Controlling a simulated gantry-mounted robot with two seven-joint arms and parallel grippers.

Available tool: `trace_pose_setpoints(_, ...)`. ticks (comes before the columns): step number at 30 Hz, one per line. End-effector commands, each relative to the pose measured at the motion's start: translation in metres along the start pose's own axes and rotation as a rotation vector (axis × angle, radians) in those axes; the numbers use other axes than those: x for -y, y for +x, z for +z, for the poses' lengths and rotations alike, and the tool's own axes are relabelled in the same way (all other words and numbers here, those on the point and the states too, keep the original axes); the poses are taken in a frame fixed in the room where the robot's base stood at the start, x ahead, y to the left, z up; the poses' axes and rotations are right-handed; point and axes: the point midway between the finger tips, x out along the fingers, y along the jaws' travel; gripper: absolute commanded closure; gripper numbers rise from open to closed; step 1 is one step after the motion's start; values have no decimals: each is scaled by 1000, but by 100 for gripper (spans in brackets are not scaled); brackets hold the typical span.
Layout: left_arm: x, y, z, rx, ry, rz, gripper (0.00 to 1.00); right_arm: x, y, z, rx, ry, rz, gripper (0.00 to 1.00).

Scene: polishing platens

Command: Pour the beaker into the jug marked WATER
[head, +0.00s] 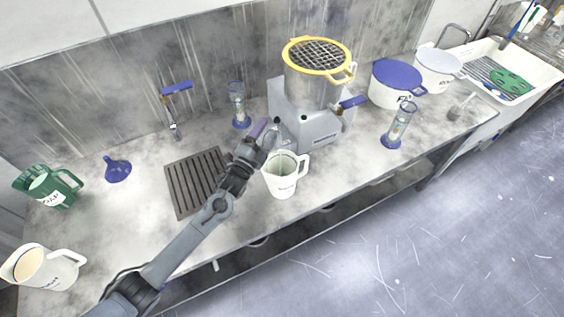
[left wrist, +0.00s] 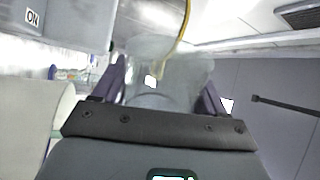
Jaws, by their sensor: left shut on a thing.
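My left gripper (head: 264,133) is in front of the grey machine, above and behind the middle white jug. In the left wrist view its purple fingers stand either side of a clear, see-through beaker (left wrist: 165,75), and they are shut on it. In the head view the beaker is hard to make out against the machine. The middle white jug (head: 284,181) stands upright near the counter's front edge. Another white jug (head: 45,268) stands at the far left. Both carry dark lettering that I cannot read clearly. My right gripper is not in view.
The grey machine (head: 318,128) carries a yellow-rimmed sieve (head: 317,52). A drain grate (head: 187,185), blue funnel (head: 117,169) and green jug (head: 66,190) lie left. Clear cylinders (head: 237,104) (head: 399,124) and a blue-lidded tub (head: 396,82) stand farther back and right.

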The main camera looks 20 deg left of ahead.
Motion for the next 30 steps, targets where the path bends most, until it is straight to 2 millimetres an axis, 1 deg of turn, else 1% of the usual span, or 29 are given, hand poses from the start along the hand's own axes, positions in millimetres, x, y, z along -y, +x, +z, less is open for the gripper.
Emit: trace_pose_setpoints(30, 5, 1, -8, -30, 108, -1, 73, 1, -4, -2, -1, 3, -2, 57)
